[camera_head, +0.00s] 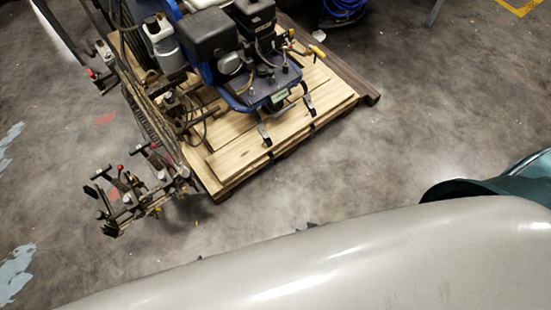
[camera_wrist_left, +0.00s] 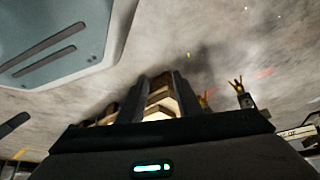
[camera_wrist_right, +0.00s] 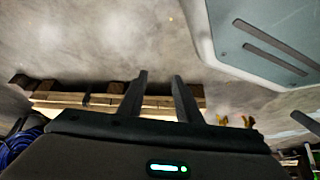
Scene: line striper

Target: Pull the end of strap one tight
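The blue and black line striper (camera_head: 215,45) stands on a wooden pallet (camera_head: 235,165). Two dark straps with metal fittings run over the pallet's near edge: a left strap (camera_head: 265,135) and a right strap (camera_head: 308,105). I cannot tell which is strap one. My right gripper (camera_wrist_right: 160,76) is open and empty in the right wrist view, with the pallet's side (camera_wrist_right: 70,99) beyond it. My left gripper (camera_wrist_left: 158,76) is open and empty, with pallet wood (camera_wrist_left: 157,98) showing between its fingers. In the head view only small dark tips show, apart from the straps.
A large pale grey part of mine fills the bottom of the head view and hides the floor there. A blue coiled object (camera_head: 343,10) lies behind the pallet. Metal parts with red and yellow knobs (camera_head: 140,190) stick out at the machine's left. The floor (camera_head: 430,110) at right is clear.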

